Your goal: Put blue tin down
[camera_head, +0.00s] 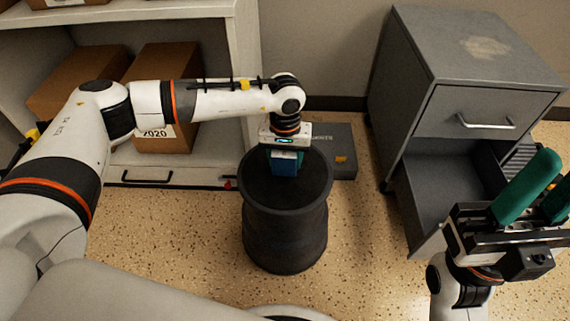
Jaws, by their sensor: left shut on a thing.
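My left gripper (285,158) points down over the black bin (285,235) and is shut on the blue tin (284,167). The tin shows as a small blue block below the gripper body, with its upper part hidden by the gripper. It is within the outline of the bin's round top; I cannot tell whether it touches anything below. My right gripper (545,190) is at the right edge, with two green fingers apart and nothing seen between them.
A grey cabinet (470,60) with an open lower drawer (440,190) stands at the right. A shelf unit (215,165) with cardboard boxes (165,75) is at the back left. A dark grey box (342,140) lies behind the bin. Speckled floor (180,235) is clear left of the bin.

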